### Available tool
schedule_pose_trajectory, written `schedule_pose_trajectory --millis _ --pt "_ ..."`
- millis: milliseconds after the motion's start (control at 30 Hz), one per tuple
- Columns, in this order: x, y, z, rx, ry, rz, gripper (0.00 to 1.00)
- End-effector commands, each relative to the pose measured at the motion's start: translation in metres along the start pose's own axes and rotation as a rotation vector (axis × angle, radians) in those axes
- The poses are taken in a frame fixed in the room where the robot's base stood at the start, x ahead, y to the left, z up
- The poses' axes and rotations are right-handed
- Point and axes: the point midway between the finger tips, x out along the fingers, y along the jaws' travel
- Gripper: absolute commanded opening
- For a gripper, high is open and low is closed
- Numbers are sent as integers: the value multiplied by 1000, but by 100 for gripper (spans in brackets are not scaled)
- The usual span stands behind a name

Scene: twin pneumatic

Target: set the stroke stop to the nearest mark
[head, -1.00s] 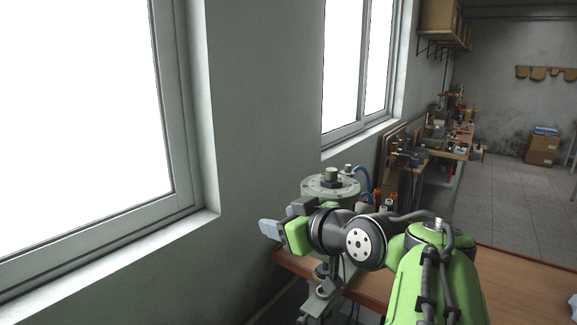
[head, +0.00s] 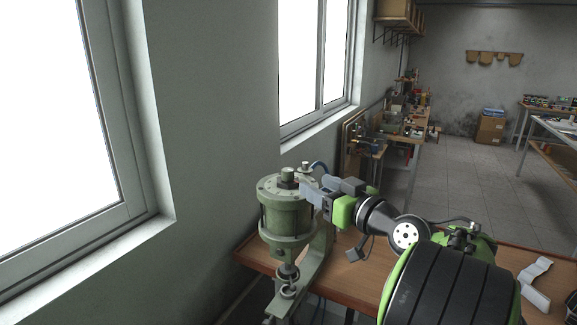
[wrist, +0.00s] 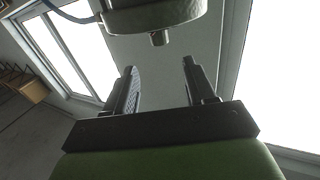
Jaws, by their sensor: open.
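A green pneumatic press cylinder (head: 285,215) stands upright at the table's left end. A dark stud (head: 288,174) tops it, and a rod with a collar (head: 288,270) shows below. I cannot tell which part is the stroke stop, and no marks are readable. My gripper (head: 312,190) is beside the cylinder's upper right, its fingers pointing left and overlapping its edge in the picture. In the wrist view my gripper (wrist: 159,72) is open, with nothing between its fingers. A round cylinder part with a short metal stud (wrist: 160,38) appears beyond the fingertips, apart from them.
The press's green bracket (head: 318,262) stands on the wooden table (head: 350,278). A blue hose (head: 320,166) curves behind the cylinder. Wall and windows are close on the left. White pieces (head: 536,275) lie at the table's right. Open floor and cluttered benches lie farther back.

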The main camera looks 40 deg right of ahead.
Motion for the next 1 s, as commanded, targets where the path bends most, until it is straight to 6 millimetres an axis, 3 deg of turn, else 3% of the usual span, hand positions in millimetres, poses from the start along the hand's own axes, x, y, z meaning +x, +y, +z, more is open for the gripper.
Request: schedule_pose_trajectory --millis 300,433,800,1000 --pt "81 -2 -4 1 1 -5 55" --pt "103 -1 -3 0 1 -2 55" --pt "114 0 -1 -1 0 1 55" --pt "114 0 -1 -1 0 1 24"
